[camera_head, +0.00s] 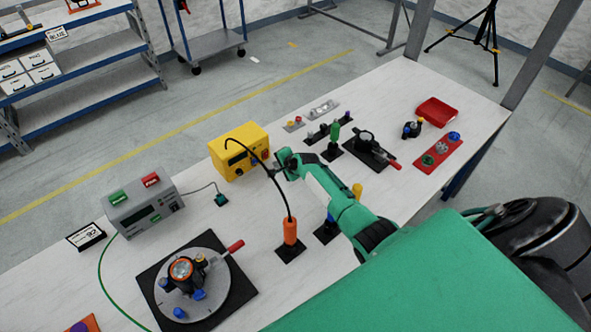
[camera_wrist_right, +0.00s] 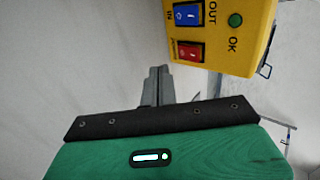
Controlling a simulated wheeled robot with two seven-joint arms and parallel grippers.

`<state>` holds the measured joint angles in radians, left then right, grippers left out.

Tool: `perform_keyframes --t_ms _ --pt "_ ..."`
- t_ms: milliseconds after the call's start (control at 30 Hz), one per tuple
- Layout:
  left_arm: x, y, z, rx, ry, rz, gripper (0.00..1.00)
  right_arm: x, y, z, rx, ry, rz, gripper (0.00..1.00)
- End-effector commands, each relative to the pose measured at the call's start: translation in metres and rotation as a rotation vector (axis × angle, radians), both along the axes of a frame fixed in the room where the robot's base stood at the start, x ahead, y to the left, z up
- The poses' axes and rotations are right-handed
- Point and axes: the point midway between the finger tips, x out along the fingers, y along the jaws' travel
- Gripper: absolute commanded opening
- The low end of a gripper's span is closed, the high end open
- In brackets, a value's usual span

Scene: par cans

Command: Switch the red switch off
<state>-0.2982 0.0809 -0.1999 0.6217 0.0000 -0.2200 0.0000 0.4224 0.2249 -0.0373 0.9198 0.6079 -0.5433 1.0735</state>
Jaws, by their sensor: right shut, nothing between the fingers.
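The red switch (camera_wrist_right: 190,51) is on the face of a yellow box (camera_wrist_right: 245,55), beside a blue switch (camera_wrist_right: 186,14) and a round green button (camera_wrist_right: 235,20). My right gripper (camera_head: 277,172) is shut and empty at the box's right side. In the right wrist view its fingertips (camera_wrist_right: 157,72) appear just left of and slightly below the red switch; contact cannot be told. The switch's on or off position is unclear. My left gripper is not in view.
A black cable arches from the yellow box to an orange plug (camera_head: 290,232) near my right forearm. A grey box (camera_head: 142,205) with green and red buttons stands to the left. A round turntable (camera_head: 208,290) is at front left. Several fixtures fill the table's far right.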

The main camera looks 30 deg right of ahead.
Motion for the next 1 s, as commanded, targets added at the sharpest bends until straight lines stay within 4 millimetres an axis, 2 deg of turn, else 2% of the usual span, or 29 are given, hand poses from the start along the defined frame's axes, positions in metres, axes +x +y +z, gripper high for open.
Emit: perform_keyframes --t_ms 200,300,533,800,1000 --pt "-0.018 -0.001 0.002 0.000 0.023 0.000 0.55 -0.022 -0.004 0.013 -0.003 -0.002 0.000 0.00" --pt "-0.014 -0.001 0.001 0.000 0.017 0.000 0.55 -0.033 -0.005 0.018 -0.003 -0.002 0.001 0.00" --pt "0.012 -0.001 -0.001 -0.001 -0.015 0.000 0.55 -0.060 -0.009 0.031 -0.003 0.000 0.001 0.00" --pt "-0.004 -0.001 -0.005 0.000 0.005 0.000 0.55 -0.081 -0.012 0.044 -0.002 -0.001 0.001 0.00" --pt "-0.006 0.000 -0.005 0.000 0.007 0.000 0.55 -0.085 -0.013 0.047 -0.002 0.000 0.001 0.00"
